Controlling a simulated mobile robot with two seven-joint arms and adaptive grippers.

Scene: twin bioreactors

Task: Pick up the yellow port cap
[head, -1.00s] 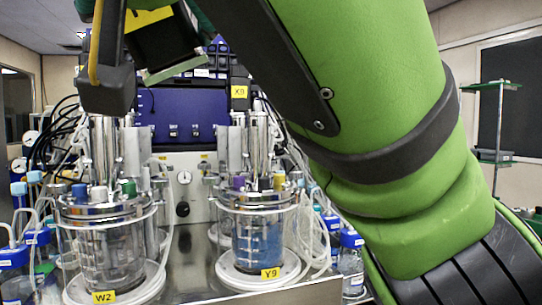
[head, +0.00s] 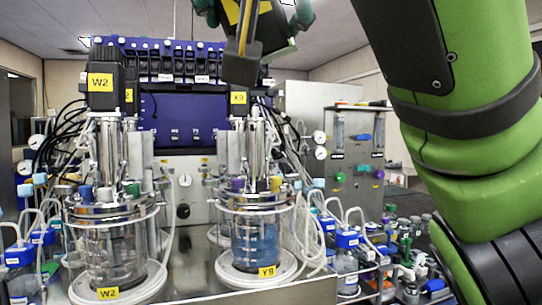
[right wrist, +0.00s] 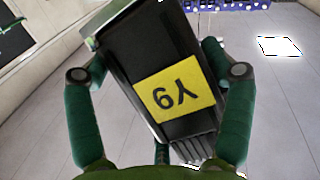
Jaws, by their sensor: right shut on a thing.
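The yellow port cap (head: 276,183) sits on the metal lid of the right glass vessel (head: 258,240), which holds blue liquid and has a Y9 label. A purple cap (head: 237,185) is on the same lid. My right gripper (right wrist: 155,60) is shut on a black motor (right wrist: 160,75) with a yellow Y9 label. In the head view the held motor (head: 242,62) hangs at the top, well above the right vessel and apart from the yellow cap. Much of the gripper is cut off there. My left gripper is not in view.
The left vessel (head: 108,250), marked W2, has a black motor (head: 101,82) on top and several coloured caps, one green (head: 133,189). Metal tubes stand close behind the caps. Hoses and blue-capped bottles (head: 347,240) crowd the right side.

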